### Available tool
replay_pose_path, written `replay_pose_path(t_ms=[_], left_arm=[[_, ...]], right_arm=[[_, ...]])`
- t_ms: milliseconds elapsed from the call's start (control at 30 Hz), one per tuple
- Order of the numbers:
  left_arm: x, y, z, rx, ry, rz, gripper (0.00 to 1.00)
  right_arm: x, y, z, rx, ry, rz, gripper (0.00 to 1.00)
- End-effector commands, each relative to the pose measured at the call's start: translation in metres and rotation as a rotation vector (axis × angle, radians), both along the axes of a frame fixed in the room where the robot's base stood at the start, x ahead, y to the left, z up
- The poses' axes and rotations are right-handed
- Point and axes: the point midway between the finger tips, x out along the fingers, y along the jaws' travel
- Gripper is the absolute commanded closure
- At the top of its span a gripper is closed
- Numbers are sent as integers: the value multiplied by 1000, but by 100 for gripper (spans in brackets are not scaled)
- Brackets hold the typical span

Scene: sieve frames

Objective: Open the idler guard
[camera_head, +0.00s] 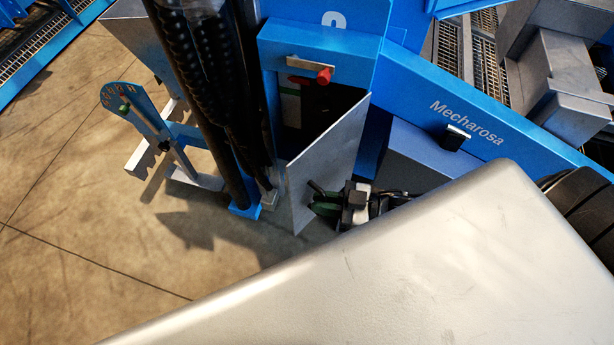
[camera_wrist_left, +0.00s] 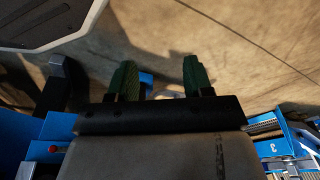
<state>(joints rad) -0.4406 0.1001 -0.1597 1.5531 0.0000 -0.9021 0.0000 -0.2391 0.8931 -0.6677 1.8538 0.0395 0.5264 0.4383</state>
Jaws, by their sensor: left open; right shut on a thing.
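The idler guard (camera_head: 325,165) is a grey metal plate on the blue housing (camera_head: 318,43) in the head view. It stands swung out at an angle, with a dark opening behind it. My right gripper (camera_head: 319,198), with green fingers, is at the plate's outer face and shut on the guard, near its lower part. The exact grip is small and partly hidden. My left gripper (camera_wrist_left: 158,82) shows in the left wrist view with its two green fingers apart and nothing between them. It is not visible in the head view.
A red knob (camera_head: 324,75) sits on a bar above the opening. Thick black hoses (camera_head: 205,90) run down left of the housing. A blue beam marked Mecharosa (camera_head: 480,115) slopes away right. A blue scale plate (camera_head: 130,105) stands at left. The concrete floor (camera_head: 80,200) there is clear.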

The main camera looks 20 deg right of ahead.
Motion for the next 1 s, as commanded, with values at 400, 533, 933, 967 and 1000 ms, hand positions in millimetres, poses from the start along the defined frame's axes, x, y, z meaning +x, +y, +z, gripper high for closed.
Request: replay_pose_path(t_ms=[400,533,933,967,1000], left_arm=[[-6,1,-9,2,6,-2,49],[-9,2,-14,3,12,-2,49],[-17,4,-23,5,20,-3,49],[-17,4,-24,5,20,-3,49],[-17,3,-24,4,20,-4,49]], right_arm=[[-42,-42,1,-2,-1,323,100],[-50,-50,1,2,1,333,100],[-56,-62,0,3,-1,330,100],[-56,-62,0,3,-1,330,100],[-56,-62,0,2,-2,330,100]])
